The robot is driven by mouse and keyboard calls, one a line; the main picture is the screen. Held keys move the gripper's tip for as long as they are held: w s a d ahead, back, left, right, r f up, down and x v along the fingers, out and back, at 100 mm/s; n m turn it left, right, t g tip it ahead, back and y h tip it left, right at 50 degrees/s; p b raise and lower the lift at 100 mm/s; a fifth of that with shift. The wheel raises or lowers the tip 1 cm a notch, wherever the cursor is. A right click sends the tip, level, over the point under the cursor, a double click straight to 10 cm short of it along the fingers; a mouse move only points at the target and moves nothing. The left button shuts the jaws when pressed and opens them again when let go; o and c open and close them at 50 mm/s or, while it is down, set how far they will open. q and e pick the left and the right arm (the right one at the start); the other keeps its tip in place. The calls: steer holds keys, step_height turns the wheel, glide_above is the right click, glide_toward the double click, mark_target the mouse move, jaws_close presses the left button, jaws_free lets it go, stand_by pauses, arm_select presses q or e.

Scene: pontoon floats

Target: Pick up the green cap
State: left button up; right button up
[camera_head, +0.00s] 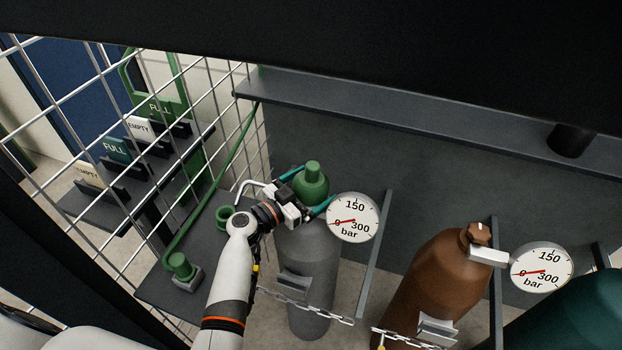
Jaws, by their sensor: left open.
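The green cap (313,187), rounded with a narrower knob on top, stands upright at the top of the grey gas cylinder (305,265). My left gripper (307,189) reaches it from the lower left. Its teal fingers are open, one at the cap's upper left and one at its lower right. I cannot tell whether either finger touches the cap. The gripper body hides part of the cylinder's top. My right gripper is not in view.
Pressure gauge (353,217) stands close right of the cap. A brown cylinder (428,277) and second gauge (541,270) are further right. A chain (318,312) crosses the grey cylinder. A dark shelf (150,286) holds a green fitting (180,266) and green ring (225,215). Wire mesh (100,92) stands left.

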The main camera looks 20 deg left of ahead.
arm_select(q)
steer(key=shift+w+d, duration=0.1)
steer(key=c, duration=1.1)
